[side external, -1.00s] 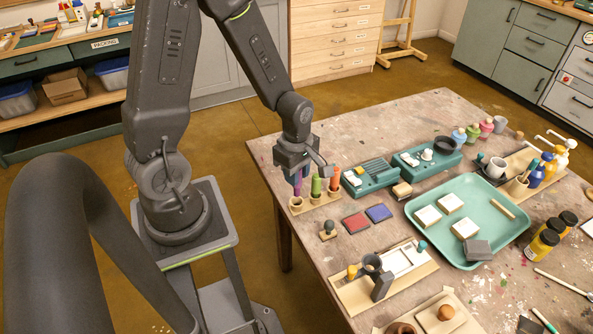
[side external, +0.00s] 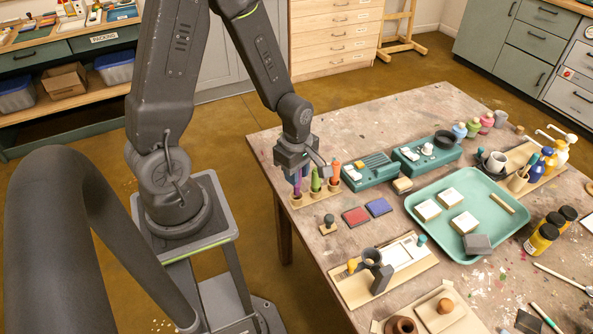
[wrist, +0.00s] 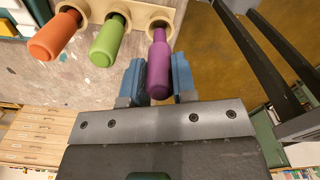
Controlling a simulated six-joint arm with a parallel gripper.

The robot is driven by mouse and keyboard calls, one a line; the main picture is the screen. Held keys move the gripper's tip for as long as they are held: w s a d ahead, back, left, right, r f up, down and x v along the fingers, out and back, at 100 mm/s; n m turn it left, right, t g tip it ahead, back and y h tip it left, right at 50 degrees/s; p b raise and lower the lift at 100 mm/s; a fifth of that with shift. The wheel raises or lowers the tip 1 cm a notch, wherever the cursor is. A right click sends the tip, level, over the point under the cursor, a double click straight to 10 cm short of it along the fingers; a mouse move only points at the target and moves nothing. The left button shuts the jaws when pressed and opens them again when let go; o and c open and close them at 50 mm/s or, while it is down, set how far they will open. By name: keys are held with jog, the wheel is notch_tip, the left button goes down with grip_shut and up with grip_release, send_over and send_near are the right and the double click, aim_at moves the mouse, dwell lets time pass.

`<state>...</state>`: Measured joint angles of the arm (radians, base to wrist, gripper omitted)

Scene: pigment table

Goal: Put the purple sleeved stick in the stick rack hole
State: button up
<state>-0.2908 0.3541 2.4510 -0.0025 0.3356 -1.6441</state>
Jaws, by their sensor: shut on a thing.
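My gripper (wrist: 158,80) is shut on the purple sleeved stick (wrist: 158,65), with a blue finger on each side of it. In the wrist view the stick's far end lines up with a round hole in the wooden stick rack (wrist: 177,15) and seems to be at or in it; how deep I cannot tell. In the side view my gripper (side external: 297,178) is over the left end of the rack (side external: 313,193). It partly hides the purple stick (side external: 297,187), which looks about upright.
A green stick (side external: 316,179) and an orange stick (side external: 335,173) stand in the rack close beside my gripper. A teal box (side external: 369,172) is to the right. Red (side external: 355,216) and blue (side external: 379,207) pads and a small stamp (side external: 328,224) lie nearer the camera.

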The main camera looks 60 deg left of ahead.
jog(key=shift+f, duration=0.25)
jog(key=shift+f, duration=0.35)
jog(key=shift+f, duration=0.2)
jog(key=o, duration=1.5)
jog(key=shift+c, duration=0.2)
jog(key=shift+r, duration=4.05)
